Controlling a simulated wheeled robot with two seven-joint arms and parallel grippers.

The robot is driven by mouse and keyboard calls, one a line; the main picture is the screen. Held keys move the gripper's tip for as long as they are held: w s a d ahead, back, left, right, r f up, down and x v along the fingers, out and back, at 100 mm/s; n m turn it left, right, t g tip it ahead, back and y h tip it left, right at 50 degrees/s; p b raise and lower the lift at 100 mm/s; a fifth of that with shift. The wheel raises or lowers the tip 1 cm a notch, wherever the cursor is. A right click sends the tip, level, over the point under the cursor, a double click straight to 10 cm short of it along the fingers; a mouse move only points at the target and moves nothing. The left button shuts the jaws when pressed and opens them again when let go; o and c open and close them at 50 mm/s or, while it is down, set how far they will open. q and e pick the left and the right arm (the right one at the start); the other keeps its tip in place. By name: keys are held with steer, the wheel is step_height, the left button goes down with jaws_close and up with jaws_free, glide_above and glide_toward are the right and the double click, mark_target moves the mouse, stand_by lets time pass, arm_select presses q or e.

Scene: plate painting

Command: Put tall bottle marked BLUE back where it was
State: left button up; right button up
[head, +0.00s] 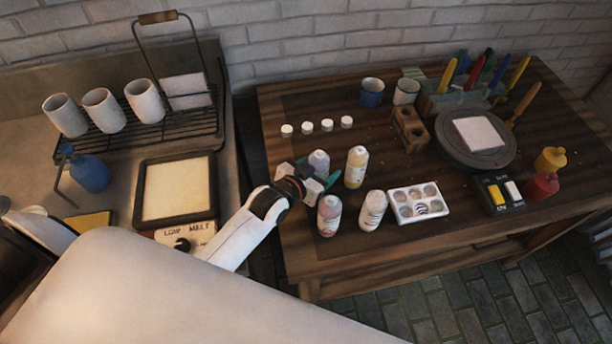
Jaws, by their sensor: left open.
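A bottle with a pale blue-violet tint (319,160) stands on the wooden table, its lower part hidden by my left gripper (321,178). That gripper is open right at this bottle; I cannot tell whether its fingers touch it. A yellow bottle (356,167) stands just right of it. A pink-red bottle (329,216) and a whitish bottle (373,210) stand nearer the front edge. The bottle labels are too small to read. My right gripper is not in view.
Several white caps (327,125) lie in a row behind the bottles. A paint palette (418,203) is right of the whitish bottle. A turntable (475,138) with a white tile, a wooden holder (410,128) and mugs (372,92) stand farther back. A framed hotplate (177,188) is at left.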

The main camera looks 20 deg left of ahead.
arm_select(q)
steer(key=v, duration=1.1)
